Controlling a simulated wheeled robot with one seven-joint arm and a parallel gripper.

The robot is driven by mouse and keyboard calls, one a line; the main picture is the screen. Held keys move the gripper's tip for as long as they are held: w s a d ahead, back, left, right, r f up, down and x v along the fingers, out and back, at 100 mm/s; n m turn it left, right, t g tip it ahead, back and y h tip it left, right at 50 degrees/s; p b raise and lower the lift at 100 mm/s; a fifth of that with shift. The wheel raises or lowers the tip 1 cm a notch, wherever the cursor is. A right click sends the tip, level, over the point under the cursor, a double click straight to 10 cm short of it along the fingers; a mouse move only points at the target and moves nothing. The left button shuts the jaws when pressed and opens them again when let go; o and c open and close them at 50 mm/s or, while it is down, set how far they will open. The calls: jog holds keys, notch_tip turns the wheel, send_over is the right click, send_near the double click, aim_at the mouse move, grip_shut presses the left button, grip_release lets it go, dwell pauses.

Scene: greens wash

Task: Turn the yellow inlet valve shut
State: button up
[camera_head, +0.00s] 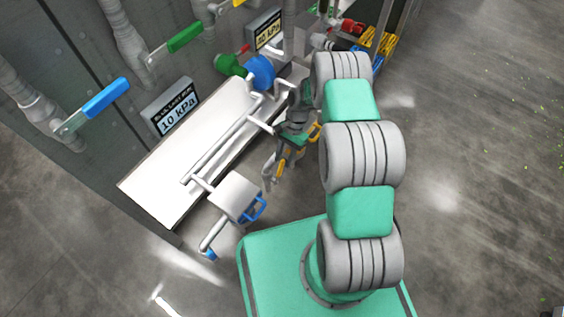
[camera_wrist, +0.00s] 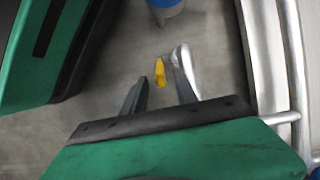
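A small yellow valve handle (camera_wrist: 160,72) sits beside a bent silver pipe (camera_wrist: 185,62) in the wrist view. My gripper (camera_wrist: 159,80) is open. Its two dark fingers stand apart, with the yellow handle showing between their tips. I cannot tell whether either finger touches it. In the head view my gripper (camera_head: 285,158) is partly hidden by my wrist and the pipes. Another yellow lever (camera_head: 238,3) is cut off at the top edge.
A white bench (camera_head: 150,180) with steel pipe rails (camera_head: 222,145) lies left of my arm. A white box (camera_head: 236,196) with a blue handle (camera_head: 256,207) stands near its front. Blue (camera_head: 105,97) and green levers (camera_head: 185,37) sit on the wall pipes. Floor at right is open.

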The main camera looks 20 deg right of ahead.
jog(key=p+v, duration=0.1)
jog(key=v, duration=0.3)
jog(key=shift+d+r, duration=0.1)
jog(key=shift+r, duration=0.15)
